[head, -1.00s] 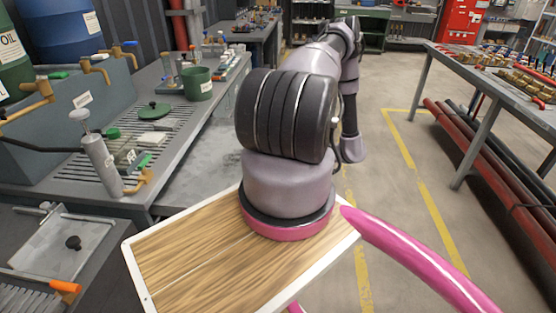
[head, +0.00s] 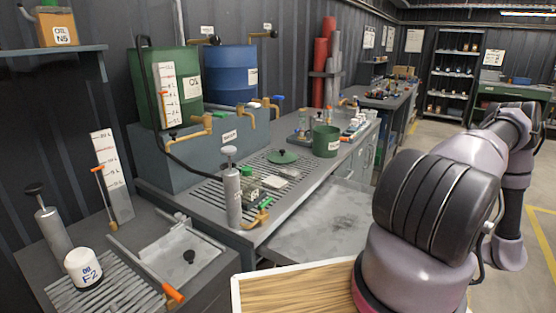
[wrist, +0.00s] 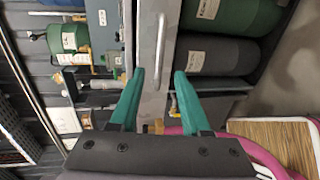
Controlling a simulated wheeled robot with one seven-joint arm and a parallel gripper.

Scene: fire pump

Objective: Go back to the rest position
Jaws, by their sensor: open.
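My gripper (wrist: 156,88) shows in the wrist view as two teal fingers standing apart, with nothing between them. Behind the fingers is a grey cabinet or bench front with a long metal handle (wrist: 160,45). In the head view my arm rises from my wooden-topped base at the lower right and reaches away to the right. The gripper itself is not visible in the head view.
A grey bench (head: 300,218) on the left carries a green pot (head: 326,141), a grey hand pump (head: 232,190) and taps. Oil drums (head: 236,75) stand behind. A white jar (head: 83,268) stands front left. In the wrist view, dark cylinders (wrist: 210,62) lie near the gripper. Floor (head: 530,230) is open at right.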

